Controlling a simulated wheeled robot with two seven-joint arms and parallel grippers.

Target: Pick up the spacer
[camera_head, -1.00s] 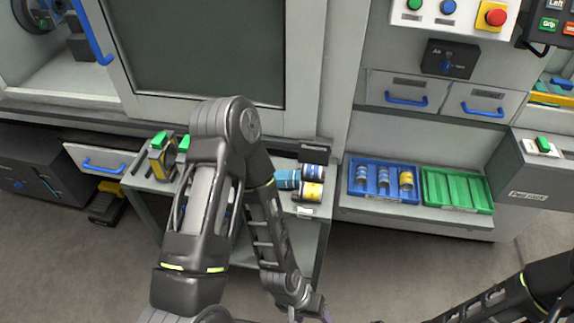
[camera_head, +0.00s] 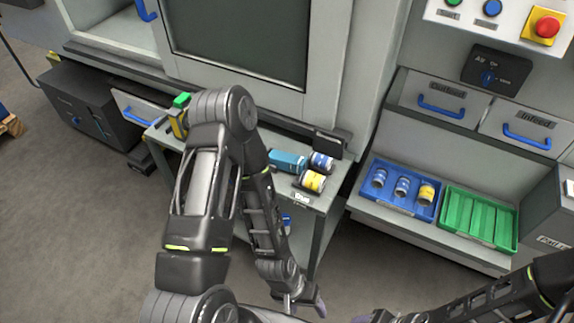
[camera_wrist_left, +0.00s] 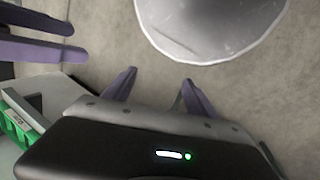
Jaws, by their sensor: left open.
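I cannot tell for sure which thing is the spacer. On the cart are a white-and-blue cylinder (camera_head: 322,162), a white-and-yellow cylinder (camera_head: 312,182) and a teal block (camera_head: 288,161). The blue tray (camera_head: 413,209) holds two blue-banded pieces and a yellow one. My left gripper (camera_head: 313,303) is low at the bottom of the head view, in front of the cart and away from these parts. In the left wrist view its purple fingers (camera_wrist_left: 156,86) are apart and empty. Other purple fingers, apparently my right gripper's (camera_wrist_left: 40,38), show at upper left; their opening is unclear.
A green slotted tray (camera_head: 480,218) sits right of the blue tray on the ledge. The cart (camera_head: 327,205) stands before the machine door, partly behind my left arm. A pale round disc (camera_wrist_left: 210,25) shows over the floor in the wrist view. Floor in front is free.

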